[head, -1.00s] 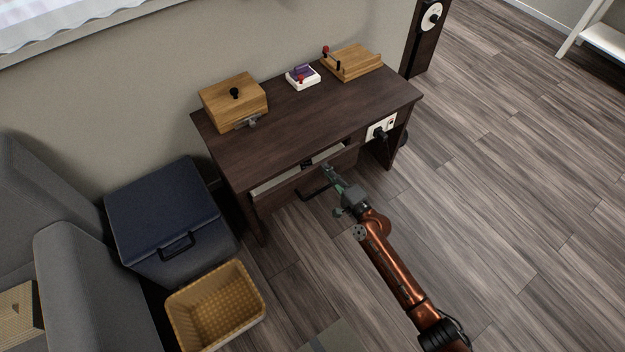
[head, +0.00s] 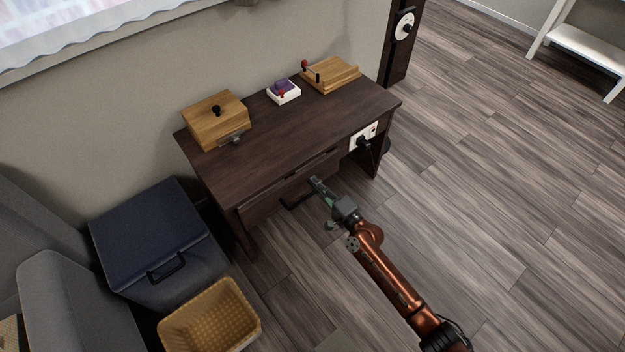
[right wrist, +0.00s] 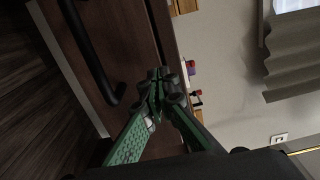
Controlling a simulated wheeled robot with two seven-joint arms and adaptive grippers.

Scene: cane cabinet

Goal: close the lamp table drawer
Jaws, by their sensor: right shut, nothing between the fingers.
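The dark wood lamp table (head: 260,140) stands against the wall. Its drawer front (head: 262,207) looks flush or nearly flush with the table, and no drawer interior shows. A black bar handle (head: 296,201) sits on the front; it also shows in the right wrist view (right wrist: 90,50). My right gripper (head: 315,184) is shut and empty, its tips at the drawer front just right of the handle. Whether the tips touch the front cannot be told. In the right wrist view, the green fingers (right wrist: 160,88) meet in front of the dark wood. My left gripper is not in view.
On the tabletop are a wooden box (head: 215,118), a small white-and-purple device (head: 283,92) and a wooden board with a red-knobbed lever (head: 331,76). A navy lidded box (head: 150,235) and wicker basket (head: 212,318) stand left.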

